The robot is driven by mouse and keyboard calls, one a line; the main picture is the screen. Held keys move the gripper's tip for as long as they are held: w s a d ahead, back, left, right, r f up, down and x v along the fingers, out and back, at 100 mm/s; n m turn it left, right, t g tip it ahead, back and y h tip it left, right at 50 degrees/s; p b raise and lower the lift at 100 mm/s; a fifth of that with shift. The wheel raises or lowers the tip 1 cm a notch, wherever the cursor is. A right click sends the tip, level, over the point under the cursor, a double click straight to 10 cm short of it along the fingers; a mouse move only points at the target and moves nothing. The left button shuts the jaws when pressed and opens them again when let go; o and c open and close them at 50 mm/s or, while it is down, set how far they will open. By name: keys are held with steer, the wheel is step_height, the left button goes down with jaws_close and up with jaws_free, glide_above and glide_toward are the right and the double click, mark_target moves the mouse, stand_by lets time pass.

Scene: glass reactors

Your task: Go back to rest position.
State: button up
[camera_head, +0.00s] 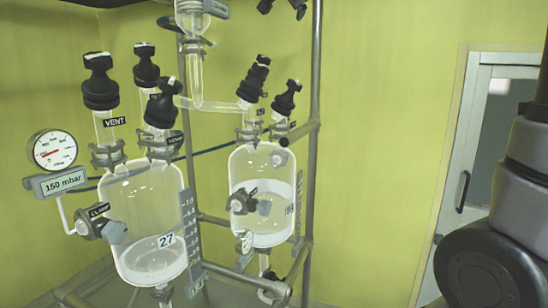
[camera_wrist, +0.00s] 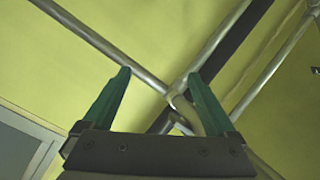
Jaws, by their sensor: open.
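My gripper (camera_wrist: 158,88) shows in the wrist view with two green fingers spread wide apart. Nothing is between the fingertips except the background of metal rods and yellow-green wall. In the head view the gripper itself is out of frame; only part of my own arm shows at the right edge. The left glass reactor (camera_head: 140,215) is marked 27 and holds a little clear liquid at its bottom. The right glass reactor (camera_head: 262,185) is fuller with pale liquid. Both have black-capped necks on top.
A pressure gauge (camera_head: 53,150) stands left of the reactors above a 150 mbar sign (camera_head: 62,182). A metal frame (camera_head: 314,120) carries the glassware; its rods (camera_wrist: 140,65) cross behind my fingers. A door (camera_head: 490,150) is at right. Bare wall lies between frame and door.

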steer(key=s+d+f+n+g+y, duration=0.1)
steer(key=s+d+f+n+g, duration=0.2)
steer(key=s+d+f, duration=0.7)
steer(key=s+d+f+n+g+y, duration=0.1)
steer(key=s+d+f+n+g, duration=0.3)
steer(key=s+f, duration=1.1)
steer(key=d+f+g, duration=0.3)
steer(key=d, duration=0.3)
steer(key=shift+s+d+f+g+y, duration=0.2)
steer(key=shift+s+f+g+y, duration=0.1)
steer(key=shift+s+f+g, duration=0.1)
